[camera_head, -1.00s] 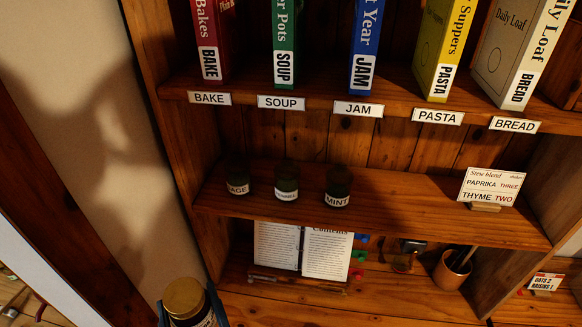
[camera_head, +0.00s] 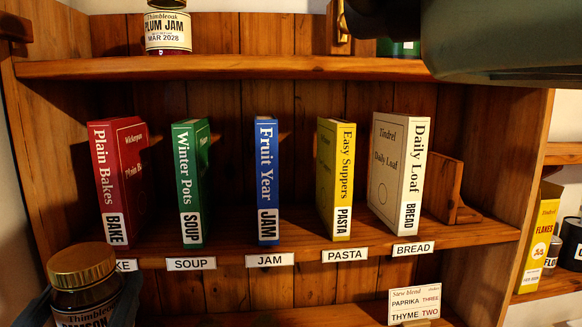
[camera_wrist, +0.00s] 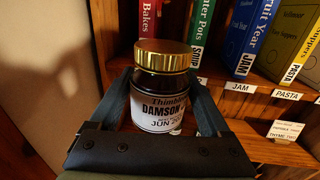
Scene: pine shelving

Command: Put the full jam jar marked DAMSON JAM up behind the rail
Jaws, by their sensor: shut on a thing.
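The jam jar marked DAMSON JAM (camera_head: 84,300) has a gold lid and dark contents. It shows at the lower left of the head view, upright, in front of the shelving. In the wrist view the jar (camera_wrist: 161,88) stands between the two fingers of my gripper (camera_wrist: 163,103), which is shut on it. Its label reads DAMSON and JUN, the rest partly cut off. A jar marked PLUM JAM (camera_head: 168,32) stands on the top shelf (camera_head: 260,68) at upper left. I cannot make out a rail in these frames.
Several upright books, such as the blue JAM book (camera_head: 267,180), stand on the labelled middle shelf (camera_head: 300,245). A wooden bookend (camera_head: 450,190) is at its right. A recipe card (camera_head: 414,304) stands lower. A large dark part of mine covers the upper right.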

